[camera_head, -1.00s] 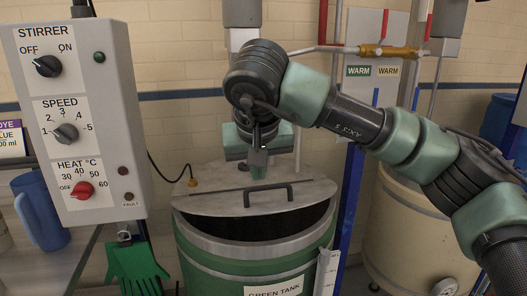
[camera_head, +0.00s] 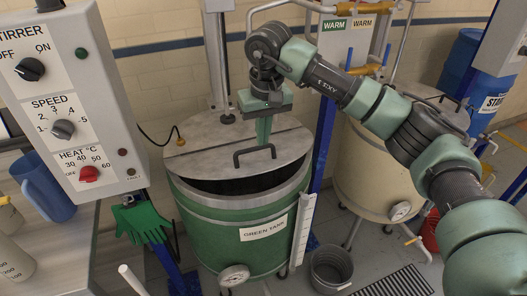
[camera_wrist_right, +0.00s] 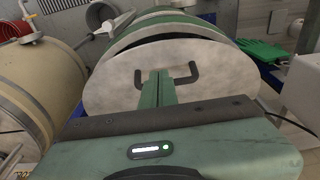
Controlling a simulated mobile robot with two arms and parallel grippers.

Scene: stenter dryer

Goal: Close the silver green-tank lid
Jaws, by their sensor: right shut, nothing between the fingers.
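The green tank (camera_head: 232,235) stands in the middle of the head view with its name label in front. Its silver lid (camera_head: 215,145) covers most of the top and sits slightly raised at the front, leaving a dark crescent gap along the front rim. A dark handle (camera_head: 254,157) is on the lid near the front edge. My right gripper (camera_head: 264,140) points down just above the lid, behind the handle, shut and empty. In the right wrist view its fingers (camera_wrist_right: 156,85) are beside the handle (camera_wrist_right: 181,74); I cannot tell whether they touch the lid. My left gripper is not in view.
A stirrer control box (camera_head: 75,105) is at the left, with a green glove (camera_head: 142,222) below it. A cream tank (camera_head: 375,185) stands to the right. A dark bucket (camera_head: 331,270) is on the floor. A white gauge strip (camera_head: 303,230) is on the tank's right side.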

